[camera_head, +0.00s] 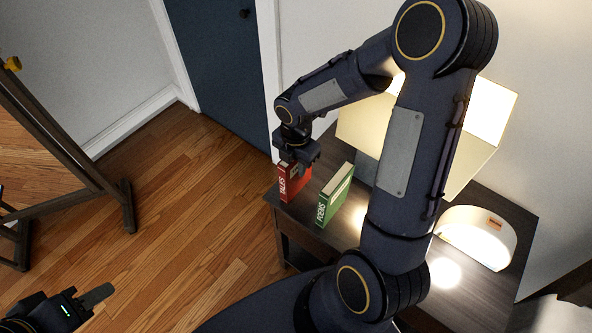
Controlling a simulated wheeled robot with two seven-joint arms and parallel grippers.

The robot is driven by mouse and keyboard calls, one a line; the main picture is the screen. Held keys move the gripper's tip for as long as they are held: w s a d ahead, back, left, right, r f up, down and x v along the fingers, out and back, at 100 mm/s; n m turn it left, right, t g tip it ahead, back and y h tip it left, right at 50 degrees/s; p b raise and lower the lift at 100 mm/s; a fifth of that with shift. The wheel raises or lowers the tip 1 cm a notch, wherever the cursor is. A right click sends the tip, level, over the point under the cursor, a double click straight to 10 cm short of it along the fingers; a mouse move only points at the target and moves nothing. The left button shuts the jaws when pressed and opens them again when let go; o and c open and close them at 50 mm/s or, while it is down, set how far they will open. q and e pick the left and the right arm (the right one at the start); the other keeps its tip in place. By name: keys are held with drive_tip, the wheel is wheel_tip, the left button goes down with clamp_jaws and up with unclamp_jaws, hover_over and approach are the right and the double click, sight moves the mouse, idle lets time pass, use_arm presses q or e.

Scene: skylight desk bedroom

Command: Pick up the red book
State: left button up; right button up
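The red book (293,184), with "TALES" on its spine, stands upright near the left corner of the dark wooden nightstand (318,238). My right gripper (297,162) points down at the top of the red book and hides part of its upper edge. The fingertips are small and dark here, so I cannot tell whether they are closed on the book or only around it. My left gripper (98,296) is at the bottom left, over the floor and far from the book. Only part of it shows, and it holds nothing that I can see.
A green book (335,197) marked "POEMS" stands just right of the red book. A lit lamp (480,150) and a white arched object (478,238) are further right, partly behind my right arm. A wooden frame (70,150) stands at the left. The floor between is clear.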

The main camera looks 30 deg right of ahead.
clamp_jaws()
drive_tip(key=shift+r, duration=0.1)
